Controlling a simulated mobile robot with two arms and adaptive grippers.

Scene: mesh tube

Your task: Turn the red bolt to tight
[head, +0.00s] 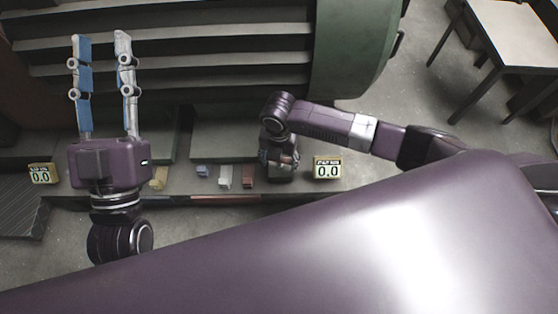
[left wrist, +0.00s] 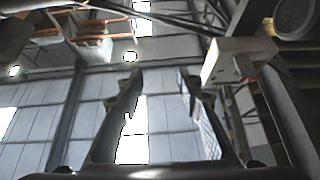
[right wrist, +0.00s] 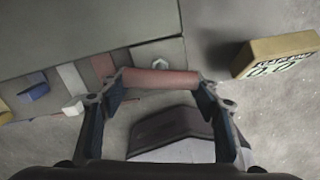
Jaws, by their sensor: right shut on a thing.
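A red cylindrical bar, which I take to be the red bolt (right wrist: 160,77), spans crosswise between the fingertips of my right gripper (right wrist: 162,86) in the right wrist view. That gripper is shut on the bar's two ends, with its fingers wide apart. In the head view my right gripper (head: 282,160) is low at the platform's front edge, and its fingers hide most of what it holds. My left gripper (head: 102,38) is raised at the left, fingers pointing up, open and empty. Its open fingers also show in the left wrist view (left wrist: 160,82).
Yellow readouts showing 0.0 stand right (head: 328,168) and left (head: 41,174). Small blue (head: 202,170), white (head: 225,176) and red (head: 247,180) pieces sit along the platform edge. A large slatted machine rises behind. A table (head: 515,35) stands far right, with open floor before it.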

